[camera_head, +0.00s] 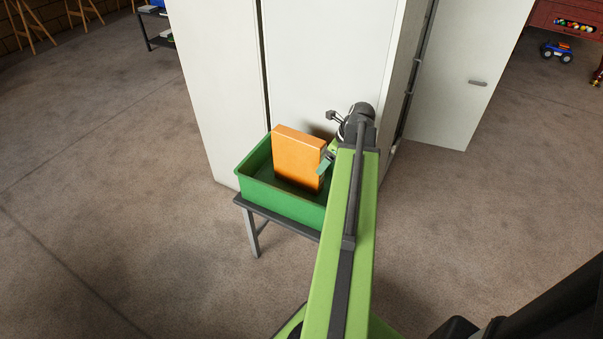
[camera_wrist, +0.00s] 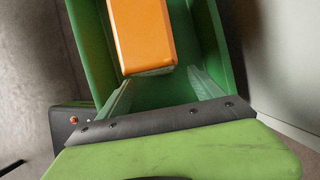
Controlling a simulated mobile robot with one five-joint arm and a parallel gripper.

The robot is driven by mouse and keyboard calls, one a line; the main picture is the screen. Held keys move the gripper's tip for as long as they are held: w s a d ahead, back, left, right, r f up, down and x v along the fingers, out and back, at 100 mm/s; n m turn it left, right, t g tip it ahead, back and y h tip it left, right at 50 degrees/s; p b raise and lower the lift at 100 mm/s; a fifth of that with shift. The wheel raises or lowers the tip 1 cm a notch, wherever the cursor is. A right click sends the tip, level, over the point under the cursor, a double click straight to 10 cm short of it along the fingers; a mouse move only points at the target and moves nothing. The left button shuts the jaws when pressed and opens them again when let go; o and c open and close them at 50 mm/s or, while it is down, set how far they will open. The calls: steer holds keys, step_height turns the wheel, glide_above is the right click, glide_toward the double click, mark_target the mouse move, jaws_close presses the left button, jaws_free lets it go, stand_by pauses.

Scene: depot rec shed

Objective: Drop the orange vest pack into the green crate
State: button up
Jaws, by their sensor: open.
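The orange vest pack (camera_head: 298,158) is a box-like block standing nearly upright inside the outline of the green crate (camera_head: 283,204). Its top rises above the crate's rim; whether its base touches the crate floor cannot be told. My gripper (camera_head: 325,162) is open at the pack's right side, over the crate. In the wrist view the orange pack (camera_wrist: 145,35) lies just beyond the spread fingers of my gripper (camera_wrist: 160,76), with a gap on the right. The green crate (camera_wrist: 228,50) surrounds it there. My arm hides the crate's right part in the head view.
The crate stands on a small grey table (camera_head: 275,221) against a tall white cabinet (camera_head: 222,90). An open cabinet door (camera_head: 460,80) stands at right. A blue toy truck (camera_head: 557,51) lies far right. The carpet at left is clear.

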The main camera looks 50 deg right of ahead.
steer(key=p+v, duration=0.9)
steer(key=v, duration=0.2)
steer(key=shift+r, duration=0.35)
steer(key=shift+s, duration=0.15)
